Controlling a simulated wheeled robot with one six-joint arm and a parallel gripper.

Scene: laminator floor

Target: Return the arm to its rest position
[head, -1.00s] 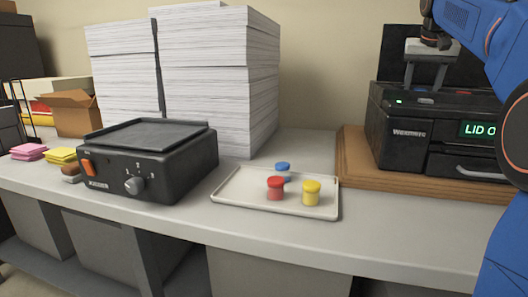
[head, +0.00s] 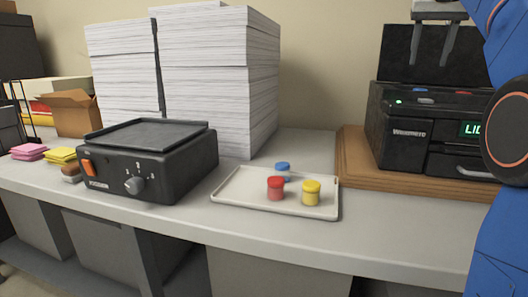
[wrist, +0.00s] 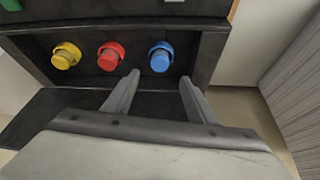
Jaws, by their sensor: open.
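My gripper (head: 430,64) is open and empty, in front of the raised black lid and above the body of the black machine (head: 405,145). In the wrist view its two fingers (wrist: 160,76) are apart with nothing between them. Beyond the fingertips, yellow (wrist: 66,56), red (wrist: 110,56) and blue (wrist: 160,56) round-capped pieces sit in a row in a dark recess of the machine. My blue arm covers the machine's right side in the head view.
A pale tray (head: 232,199) holds red (head: 275,189), yellow (head: 311,193) and blue (head: 282,169) capped pots. A black hotplate-like device (head: 150,165) and tall paper stacks (head: 220,80) stand to the left. The machine rests on a wooden board (head: 357,165).

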